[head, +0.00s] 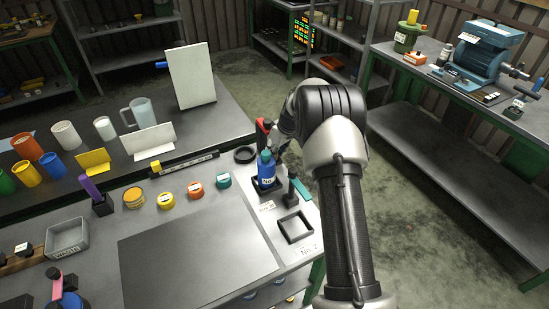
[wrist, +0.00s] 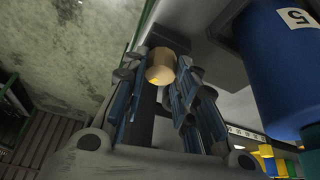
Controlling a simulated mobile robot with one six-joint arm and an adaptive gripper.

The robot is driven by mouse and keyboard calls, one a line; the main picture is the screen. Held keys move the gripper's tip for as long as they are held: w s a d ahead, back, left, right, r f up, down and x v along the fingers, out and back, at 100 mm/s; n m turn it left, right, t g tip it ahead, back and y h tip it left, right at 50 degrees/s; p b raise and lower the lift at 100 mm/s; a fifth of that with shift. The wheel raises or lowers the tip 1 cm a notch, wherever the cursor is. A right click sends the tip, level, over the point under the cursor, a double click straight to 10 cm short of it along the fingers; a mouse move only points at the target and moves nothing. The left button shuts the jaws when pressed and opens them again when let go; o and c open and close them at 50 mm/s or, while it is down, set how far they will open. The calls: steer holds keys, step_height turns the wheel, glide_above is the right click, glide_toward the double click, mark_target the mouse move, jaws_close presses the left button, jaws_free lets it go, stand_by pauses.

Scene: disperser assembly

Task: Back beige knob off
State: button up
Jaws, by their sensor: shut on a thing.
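The beige knob (wrist: 161,66) sits between the fingertips of my gripper (wrist: 158,78) in the wrist view, with the jaws shut on it. A dark bar shows below the knob between the fingers; I cannot tell whether the knob is still joined to anything. In the head view the knob is hidden, and my gripper is mostly behind my arm, close to the blue bottle (head: 266,168). The bottle stands in a dark holder, with a red part beside its top. A large blue body labelled 5 (wrist: 285,60) is right of the gripper in the wrist view.
Several coloured jars and a grey bin (head: 68,237) stand farther left. The large grey plate (head: 198,250) is bare.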

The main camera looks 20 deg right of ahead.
steer(key=shift+w+n+y+b, duration=0.1)
steer(key=shift+n+y+b, duration=0.2)
steer(key=shift+n+b, duration=0.6)
steer(key=shift+n, duration=0.3)
steer(key=o, duration=1)
steer(key=shift+o, duration=0.2)
steer(key=shift+d+r, duration=0.1)
steer(key=v, duration=1.1)
steer(key=shift+r, duration=0.45)
steer(key=shift+r, duration=0.1)
